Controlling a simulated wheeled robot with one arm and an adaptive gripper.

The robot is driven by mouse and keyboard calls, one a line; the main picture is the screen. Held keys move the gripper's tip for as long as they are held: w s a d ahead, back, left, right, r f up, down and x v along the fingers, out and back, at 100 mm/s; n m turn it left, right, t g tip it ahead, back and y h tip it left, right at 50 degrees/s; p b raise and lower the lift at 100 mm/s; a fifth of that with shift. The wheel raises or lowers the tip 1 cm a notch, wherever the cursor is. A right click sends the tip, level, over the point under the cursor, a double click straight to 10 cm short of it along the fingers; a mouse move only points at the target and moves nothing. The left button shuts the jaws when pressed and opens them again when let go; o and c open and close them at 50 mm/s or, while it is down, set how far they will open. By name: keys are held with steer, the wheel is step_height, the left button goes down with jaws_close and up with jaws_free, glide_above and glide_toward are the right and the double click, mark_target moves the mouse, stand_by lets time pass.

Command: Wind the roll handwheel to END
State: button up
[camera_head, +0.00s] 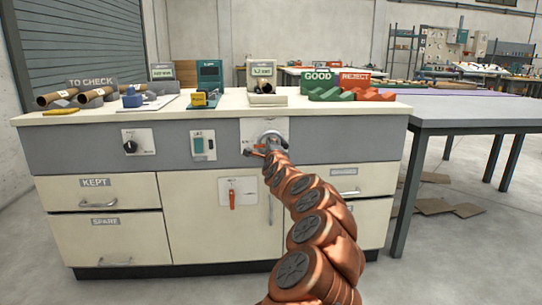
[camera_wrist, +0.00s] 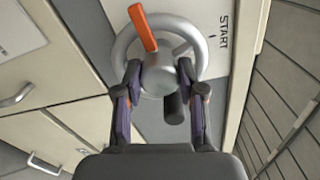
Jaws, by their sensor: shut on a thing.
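The roll handwheel (camera_head: 271,132) is a grey metal wheel on a pale plate in the upper front of the cabinet. My gripper (camera_head: 268,148) is at it, and my copper arm hides part of the plate. In the wrist view the handwheel (camera_wrist: 121,48) has a round hub, an orange pointer (camera_wrist: 142,27) and a dark knob (camera_wrist: 174,108). No END mark is readable.
Left of the wheel are a black dial (camera_head: 130,147) and a green-white switch (camera_head: 203,145); below is an orange lever (camera_head: 232,199). Tubes (camera_head: 57,97), a GOOD rack (camera_head: 320,86) and a REJECT rack (camera_head: 358,86) stand on the countertop. A grey table (camera_head: 470,112) adjoins right.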

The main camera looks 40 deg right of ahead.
steer(key=shift+m, duration=0.3)
steer(key=o, duration=1.1)
steer(key=shift+o, duration=0.2)
steer(key=shift+s, duration=0.1)
steer(key=v, duration=1.1)
steer(key=shift+s+a, duration=0.25)
steer(key=shift+a, duration=0.1)
stand_by(0.9)
